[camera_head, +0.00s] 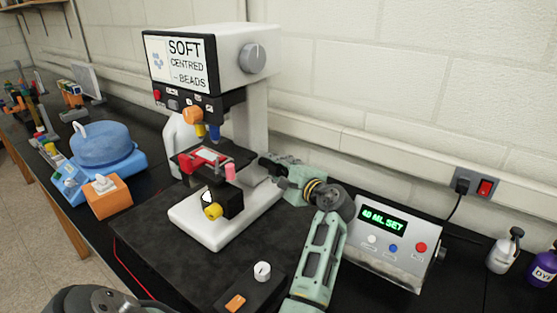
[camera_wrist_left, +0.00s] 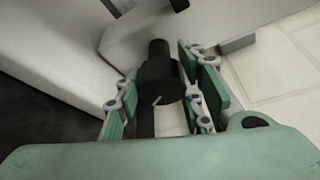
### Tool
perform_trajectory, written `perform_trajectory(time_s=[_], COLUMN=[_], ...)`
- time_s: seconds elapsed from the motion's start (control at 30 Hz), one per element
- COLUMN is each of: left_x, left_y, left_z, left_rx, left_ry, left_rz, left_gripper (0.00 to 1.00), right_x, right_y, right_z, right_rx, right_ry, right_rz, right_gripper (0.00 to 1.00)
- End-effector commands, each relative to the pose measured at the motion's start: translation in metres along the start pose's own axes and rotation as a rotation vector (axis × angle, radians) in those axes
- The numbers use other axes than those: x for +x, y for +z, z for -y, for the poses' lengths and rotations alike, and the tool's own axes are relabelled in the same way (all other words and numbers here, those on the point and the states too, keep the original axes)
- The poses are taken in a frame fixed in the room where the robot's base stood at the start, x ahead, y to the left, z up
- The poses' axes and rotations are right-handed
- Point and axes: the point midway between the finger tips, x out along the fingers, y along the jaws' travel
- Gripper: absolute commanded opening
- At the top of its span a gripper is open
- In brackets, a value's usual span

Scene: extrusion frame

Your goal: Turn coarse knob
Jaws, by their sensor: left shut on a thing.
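A white microscope-like instrument (camera_head: 262,120) with a screen reading "SOFT CENTRED – BEADS" stands on the bench. In the left wrist view, a black stepped knob (camera_wrist_left: 160,80) sticks out from its pale body, and I take it as the coarse knob. My left gripper (camera_head: 268,168) reaches the right side of the instrument, low by the stage. Its green fingers (camera_wrist_left: 162,95) lie on both sides of the knob, shut on it. My right gripper is not in view.
A grey control box (camera_head: 385,243) reading "40 ML SET" stands close right of my left arm. A small dark box with a white knob (camera_head: 262,271) is in front. A blue round device (camera_head: 102,145) and an orange box (camera_head: 107,197) stand left. Bottles (camera_head: 503,252) stand far right.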

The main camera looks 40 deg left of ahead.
Motion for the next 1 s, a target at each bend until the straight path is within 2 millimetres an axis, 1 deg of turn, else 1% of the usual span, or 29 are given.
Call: perform_trajectory(time_s=[0.03,0.33,0.37,0.5,0.53,0.83,1.0], left_x=[0.001,0.002,0.002,0.001,0.001,0.001,0.001], left_y=[0.002,0.001,0.001,0.0,0.0,0.0,-0.002], left_z=[-0.003,-0.007,-0.007,-0.006,-0.006,-0.003,-0.006], left_rx=[0.016,0.023,0.023,0.022,0.022,0.018,-0.014], left_ry=[0.016,0.021,0.021,0.019,0.018,0.012,-0.002], left_rz=[0.003,0.004,0.004,0.003,0.002,0.001,0.001], left_gripper=[0.1,0.1,0.37,0.5,0.51,0.51,0.51], right_x=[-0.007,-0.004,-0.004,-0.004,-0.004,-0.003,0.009], right_y=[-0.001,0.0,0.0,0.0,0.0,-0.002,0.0], right_z=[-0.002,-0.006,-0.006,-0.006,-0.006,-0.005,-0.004], right_rx=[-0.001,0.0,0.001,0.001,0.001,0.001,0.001], right_ry=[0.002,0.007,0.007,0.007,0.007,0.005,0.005], right_rz=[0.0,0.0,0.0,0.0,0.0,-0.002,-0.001], right_gripper=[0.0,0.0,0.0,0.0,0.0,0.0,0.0])
